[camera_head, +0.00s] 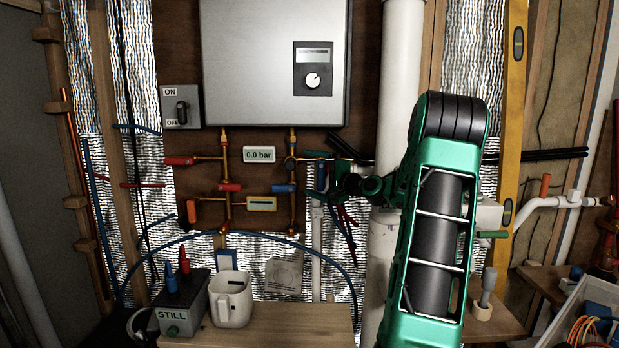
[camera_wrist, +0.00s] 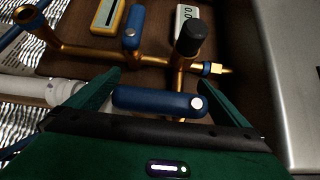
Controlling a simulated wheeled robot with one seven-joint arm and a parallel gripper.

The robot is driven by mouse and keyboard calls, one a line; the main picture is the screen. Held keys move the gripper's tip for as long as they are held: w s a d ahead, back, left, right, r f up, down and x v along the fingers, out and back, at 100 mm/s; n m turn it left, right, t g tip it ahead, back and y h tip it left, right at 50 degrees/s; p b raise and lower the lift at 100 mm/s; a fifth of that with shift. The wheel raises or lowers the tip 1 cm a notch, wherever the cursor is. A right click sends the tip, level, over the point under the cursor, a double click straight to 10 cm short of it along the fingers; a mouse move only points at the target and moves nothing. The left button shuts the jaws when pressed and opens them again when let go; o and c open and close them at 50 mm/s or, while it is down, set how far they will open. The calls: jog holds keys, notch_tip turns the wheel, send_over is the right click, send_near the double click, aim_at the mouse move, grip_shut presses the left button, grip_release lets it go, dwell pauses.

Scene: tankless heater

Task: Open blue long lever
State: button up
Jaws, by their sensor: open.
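The blue long lever (camera_wrist: 155,101) shows in the wrist view as a rounded blue bar with a silver round end at its right. It lies across the picture, between the two green fingers of my gripper (camera_wrist: 165,93). The fingers are apart, one near each end of the lever, and nothing is clamped. I cannot tell whether either finger touches it. In the head view my gripper (camera_head: 325,182) is at the pipework below the heater's right side, and it largely hides the lever.
A shorter blue lever (camera_wrist: 133,27) and a black knob (camera_wrist: 191,40) sit on the copper pipes close by. The grey heater box (camera_head: 275,62) is above. A thick white pipe (camera_head: 402,60) runs beside my arm. A mug (camera_head: 231,299) stands on the wooden shelf below.

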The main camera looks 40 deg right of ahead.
jog(key=c, duration=1.7)
jog(key=shift+o, duration=0.2)
